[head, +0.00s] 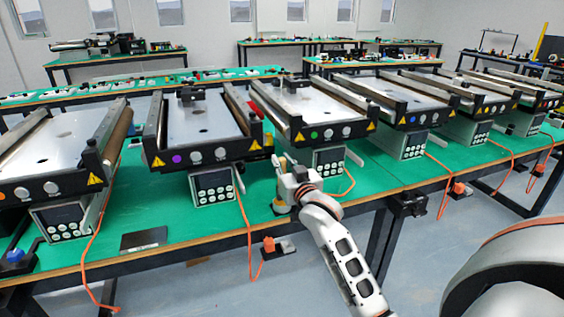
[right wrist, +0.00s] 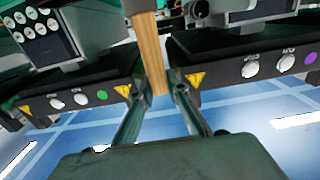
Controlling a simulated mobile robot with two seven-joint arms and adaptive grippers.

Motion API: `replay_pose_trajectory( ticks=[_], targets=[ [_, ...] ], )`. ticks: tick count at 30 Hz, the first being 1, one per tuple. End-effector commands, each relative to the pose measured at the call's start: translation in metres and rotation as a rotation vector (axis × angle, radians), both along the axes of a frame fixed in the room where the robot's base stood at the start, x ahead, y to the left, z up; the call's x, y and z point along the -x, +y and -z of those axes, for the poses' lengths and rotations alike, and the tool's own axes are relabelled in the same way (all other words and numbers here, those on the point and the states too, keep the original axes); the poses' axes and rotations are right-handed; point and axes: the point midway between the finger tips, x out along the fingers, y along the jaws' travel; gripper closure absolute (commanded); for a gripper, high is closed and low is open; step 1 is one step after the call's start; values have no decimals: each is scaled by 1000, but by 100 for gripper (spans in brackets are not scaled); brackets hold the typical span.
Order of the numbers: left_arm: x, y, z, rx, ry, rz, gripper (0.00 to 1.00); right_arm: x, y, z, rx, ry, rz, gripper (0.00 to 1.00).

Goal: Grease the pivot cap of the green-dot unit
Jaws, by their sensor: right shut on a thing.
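The green-dot unit (head: 300,120) is a mini conveyor near the middle of the head view, with a green dot (head: 313,134) on its black front. The same dot shows in the right wrist view (right wrist: 102,96), where the units appear upside down. My right gripper (head: 288,170) is in front of the unit's left front corner. It is shut on a pale wooden handle (right wrist: 149,50), which stands between its fingers. The far end of the handle is out of the wrist view. I cannot make out the pivot cap. My left gripper is not in view.
The purple-dot unit (head: 200,125) stands just left and the blue-dot unit (head: 400,95) right. A yellowish round thing (head: 280,207) is partly hidden behind my right gripper. Orange cables (head: 243,215) hang over the green bench's front edge. A dark flat plate (head: 143,240) lies at front left.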

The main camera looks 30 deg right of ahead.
Motion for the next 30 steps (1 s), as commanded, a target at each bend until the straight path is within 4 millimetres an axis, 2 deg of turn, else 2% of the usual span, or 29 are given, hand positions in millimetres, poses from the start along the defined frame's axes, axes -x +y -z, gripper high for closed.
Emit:
replay_pose_trajectory(
  ticks=[30],
  targets=[
    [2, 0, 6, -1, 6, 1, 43, 0, 0, 12, 0, 0, 0, 100]
  ],
)
